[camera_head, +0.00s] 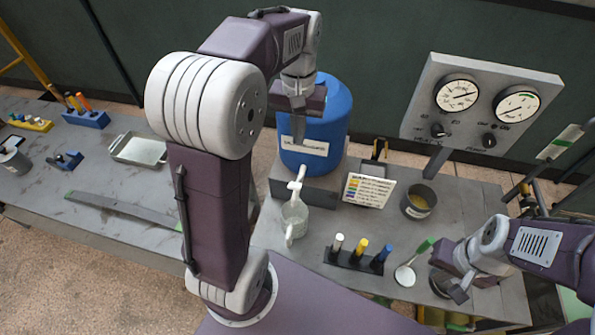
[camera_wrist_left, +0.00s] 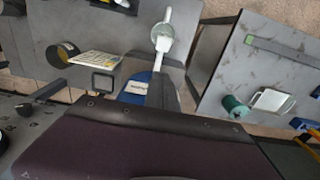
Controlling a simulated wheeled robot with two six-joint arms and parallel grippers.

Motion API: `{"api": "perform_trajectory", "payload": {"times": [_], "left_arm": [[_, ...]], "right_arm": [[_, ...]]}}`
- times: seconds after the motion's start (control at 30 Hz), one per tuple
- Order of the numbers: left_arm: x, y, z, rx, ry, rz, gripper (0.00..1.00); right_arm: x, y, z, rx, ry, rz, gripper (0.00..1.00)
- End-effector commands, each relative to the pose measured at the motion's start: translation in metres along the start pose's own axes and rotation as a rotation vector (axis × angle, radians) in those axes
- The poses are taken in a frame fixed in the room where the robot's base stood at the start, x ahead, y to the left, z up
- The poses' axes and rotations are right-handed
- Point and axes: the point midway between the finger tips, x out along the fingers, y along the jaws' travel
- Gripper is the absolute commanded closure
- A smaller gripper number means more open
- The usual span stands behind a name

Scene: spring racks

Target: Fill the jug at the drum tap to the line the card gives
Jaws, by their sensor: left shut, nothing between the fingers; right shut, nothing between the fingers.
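The blue drum (camera_head: 330,110) stands on a dark stand at the back of the bench, with a white label on its front. Its white tap (camera_head: 297,184) points down over the clear jug (camera_head: 294,222). The jug also shows in the left wrist view (camera_wrist_left: 163,44); its water level and lines are too small to read. The card (camera_head: 368,190) with coloured bars stands right of the tap; its text is unreadable. My left gripper (camera_head: 299,132) is shut and empty in front of the drum, above the tap. My right gripper (camera_head: 458,290) is shut and empty over the bench's right end.
A rack of white, yellow and blue pegs (camera_head: 359,256) stands before the card. A grey pot (camera_head: 418,201) and a white round-headed tool with a green handle (camera_head: 406,274) lie to the right. A gauge panel (camera_head: 480,105) rises behind. A metal tray (camera_head: 138,150) sits on the left table.

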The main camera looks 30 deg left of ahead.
Motion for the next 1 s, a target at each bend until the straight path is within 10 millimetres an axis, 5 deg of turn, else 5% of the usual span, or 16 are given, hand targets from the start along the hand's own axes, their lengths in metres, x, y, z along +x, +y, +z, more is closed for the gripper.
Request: {"api": "perform_trajectory", "payload": {"times": [0.17,0.63,1.0], "left_arm": [[0.009,0.0,0.001,0.0,-0.004,0.0,1.0],[0.104,0.0,0.003,0.001,-0.006,-0.001,1.0],[0.131,0.0,0.025,0.001,0.0,0.0,1.0]], "right_arm": [[-0.001,0.0,0.0,0.0,0.0,0.0,1.0],[-0.012,0.0,-0.001,0.0,0.0,0.0,1.0],[-0.019,0.0,-0.002,0.0,0.0,0.0,1.0]]}}
